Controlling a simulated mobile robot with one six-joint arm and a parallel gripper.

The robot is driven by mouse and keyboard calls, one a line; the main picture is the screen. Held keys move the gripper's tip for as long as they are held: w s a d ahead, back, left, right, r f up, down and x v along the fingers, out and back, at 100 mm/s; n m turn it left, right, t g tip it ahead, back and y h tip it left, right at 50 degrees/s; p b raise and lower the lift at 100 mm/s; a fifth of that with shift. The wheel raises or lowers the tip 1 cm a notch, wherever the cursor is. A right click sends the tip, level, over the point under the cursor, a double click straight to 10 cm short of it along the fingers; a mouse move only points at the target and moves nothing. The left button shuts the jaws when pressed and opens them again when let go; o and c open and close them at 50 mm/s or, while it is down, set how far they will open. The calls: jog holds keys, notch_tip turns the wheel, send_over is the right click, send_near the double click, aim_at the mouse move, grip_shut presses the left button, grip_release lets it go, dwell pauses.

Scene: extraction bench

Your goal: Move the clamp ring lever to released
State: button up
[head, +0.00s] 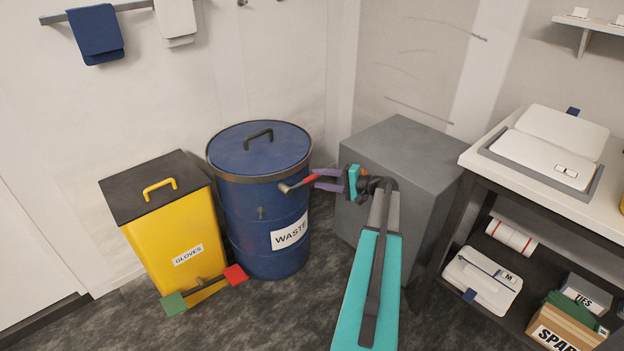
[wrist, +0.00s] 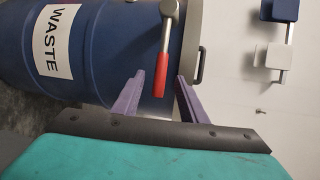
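The clamp ring lever (head: 301,183) has a grey metal arm and a red grip. It sticks out from the clamp ring (head: 232,178) around the top of the blue WASTE drum (head: 238,215). In the wrist view the lever's red grip (wrist: 161,76) points toward my gripper. My gripper (head: 317,179) has purple fingers and is open at the lever's red end. In the wrist view my gripper (wrist: 160,80) has one finger on each side of the red grip, with gaps showing. I cannot tell how deep the grip sits between them.
A yellow GLOVES bin (head: 175,225) stands left of the drum, with a red-and-green-ended pedal bar (head: 208,286) in front. A grey cabinet (head: 405,150) stands close right of my gripper. A bench (head: 548,190) is at the far right. Open floor lies in front of the drum.

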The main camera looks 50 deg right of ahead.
aim_at(315, 178)
jog(key=shift+x, duration=2.05)
jog(key=shift+c, duration=0.5)
grip_shut()
